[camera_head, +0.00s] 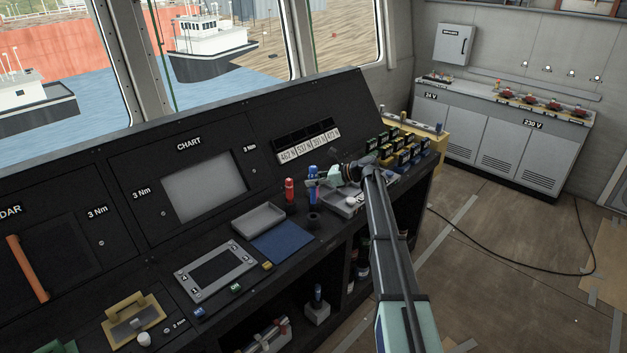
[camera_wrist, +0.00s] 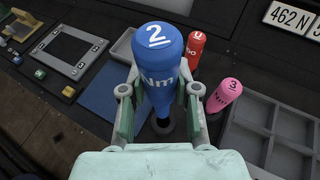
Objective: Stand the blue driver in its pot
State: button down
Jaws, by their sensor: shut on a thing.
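The blue driver (camera_head: 313,188) has a thick handle marked 2 and Nm. It is upright between the fingers of my gripper (camera_head: 316,183) above the console. In the wrist view the blue driver (camera_wrist: 158,62) fills the space between both fingers of my gripper (camera_wrist: 160,96), which is shut on it. A dark round pot (camera_head: 314,218) stands directly below the driver. In the wrist view the pot (camera_wrist: 163,126) shows around the driver's lower end. I cannot tell whether the tip is inside it or just above.
A red driver (camera_head: 290,190) stands close to the left. A pink driver (camera_wrist: 224,95) stands right of the gripper in the wrist view. A grey divided tray (camera_wrist: 262,130) lies at the right. A blue mat (camera_head: 283,241) and an empty grey tray (camera_head: 258,219) lie left.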

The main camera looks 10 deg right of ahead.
aim_at(314, 202)
jog(key=shift+f+b, duration=0.7)
jog(key=shift+f, duration=2.45)
jog(key=shift+f, duration=0.75)
jog(key=shift+f, duration=0.35)
jog(key=shift+f+b, duration=0.55)
jog(key=shift+f, duration=0.95)
jog(key=c, duration=0.8)
grip_release()
jog(key=shift+o, duration=0.2)
jog(key=v, duration=1.2)
